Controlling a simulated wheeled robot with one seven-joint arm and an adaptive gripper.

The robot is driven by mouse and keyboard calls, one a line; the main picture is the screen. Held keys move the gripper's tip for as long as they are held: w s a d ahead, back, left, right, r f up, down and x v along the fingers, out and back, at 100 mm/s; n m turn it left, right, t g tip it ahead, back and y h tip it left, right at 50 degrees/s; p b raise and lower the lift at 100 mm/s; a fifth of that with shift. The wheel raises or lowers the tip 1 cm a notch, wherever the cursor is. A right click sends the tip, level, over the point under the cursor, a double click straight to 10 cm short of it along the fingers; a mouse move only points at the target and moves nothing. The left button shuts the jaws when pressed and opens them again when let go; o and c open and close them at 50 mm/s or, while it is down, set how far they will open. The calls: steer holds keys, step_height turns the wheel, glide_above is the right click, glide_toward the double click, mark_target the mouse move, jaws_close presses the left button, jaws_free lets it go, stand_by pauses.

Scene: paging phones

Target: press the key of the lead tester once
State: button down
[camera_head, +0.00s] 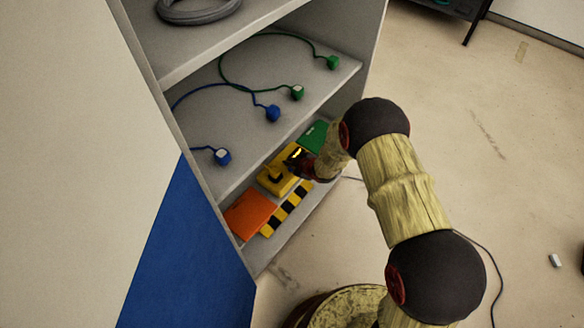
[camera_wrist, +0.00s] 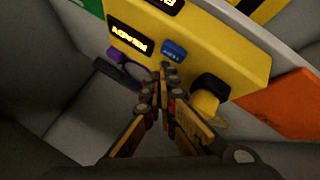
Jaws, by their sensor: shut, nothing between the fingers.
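The lead tester (camera_head: 268,183) is a yellow box on the bottom shelf of the unit. It also shows in the wrist view (camera_wrist: 235,60), with a lit display (camera_wrist: 130,38) whose text is upside down. Its small blue key (camera_wrist: 174,50) is beside the display. My gripper (camera_wrist: 164,72) is shut and empty, its fingertips just below the blue key in the wrist view. I cannot tell whether they touch the box. In the head view my gripper (camera_head: 296,162) covers part of the tester, and the key cannot be made out.
An orange panel (camera_head: 249,215) and a green one (camera_head: 314,136) flank the tester. A black-and-yellow striped strip (camera_head: 288,208) runs along the shelf front. A black-capped knob (camera_wrist: 212,87) and a purple part (camera_wrist: 115,54) are near the fingers. Blue and green leads lie on the shelf above.

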steer(key=shift+f, duration=0.1)
stand_by(0.7)
steer(key=shift+f+b, duration=0.35)
steer(key=shift+f+b, duration=0.35)
steer(key=shift+f, duration=0.1)
stand_by(0.8)
steer(key=shift+r+p, duration=0.6)
steer(key=shift+r, duration=0.3)
steer(key=shift+r+p, duration=1.8)
steer(key=shift+r, duration=0.75)
